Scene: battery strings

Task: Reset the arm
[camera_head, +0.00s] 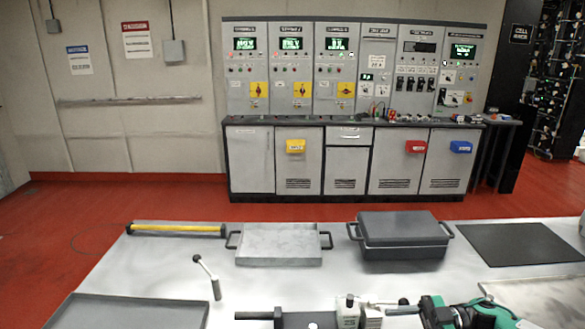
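Neither of my grippers shows in the head view, and I can make out no part of my arms. The task names no object. The grey work table (213,243) fills the lower part of the view. At its near edge is a dark clamp-like device with a grey-white block (348,312), cut off by the bottom of the picture. A green and black tool (438,312) lies to its right, also partly cut off.
A yellow-topped bar (178,229), a grey tray (279,257), a dark lidded box (401,226) and a black mat (518,244) line the far edge. A lever (208,275) stands left of centre above a dark tray (128,314). Control cabinets (345,160) stand beyond the red floor.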

